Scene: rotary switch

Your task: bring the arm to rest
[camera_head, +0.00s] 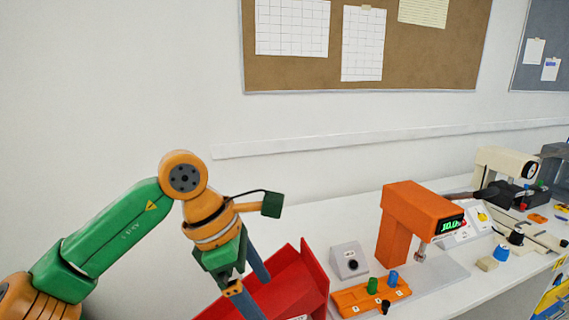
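My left arm comes in from the left, and its gripper (259,292) points down over the red bin at the front of the bench. Its two grey-blue fingers stand apart with nothing visible between them; the lower finger runs to the bottom picture edge. A small light-grey box with a dark round knob (351,264), which looks like the rotary switch, stands on the bench to the right of the gripper, clear of it. The knob's exact setting is too small to read. My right gripper is not in view.
The red bin (315,270) lies below and right of the gripper. An orange block (370,296) holds coloured knobs beside the grey box. An orange machine with a green display (450,226) stands behind, with more equipment farther right. The space above the bench at left is free.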

